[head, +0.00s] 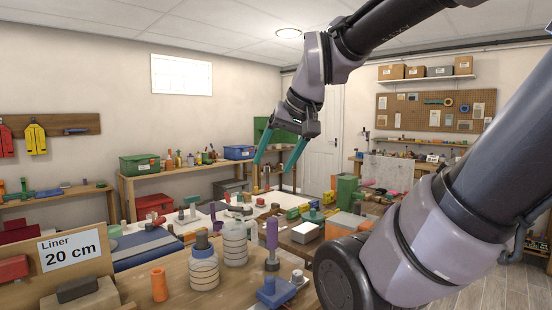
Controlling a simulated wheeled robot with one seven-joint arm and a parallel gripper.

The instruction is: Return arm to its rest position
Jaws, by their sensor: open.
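My gripper (281,158) hangs in the air near the middle of the head view, pointing down. Its two teal fingers are spread apart with nothing held between them. My arm (420,225) comes in from the right, bends out of the top of the picture and drops back down to the gripper. The gripper appears above the cluttered tables and apart from the things on them, though its exact depth is hard to judge.
A near table (178,275) holds two ringed bottles (204,268), an orange cylinder (159,285) and a purple-handled tool (271,238). A "Liner 20 cm" sign (69,249) stands at left. My arm hides part of the right side. Air around the gripper looks clear.

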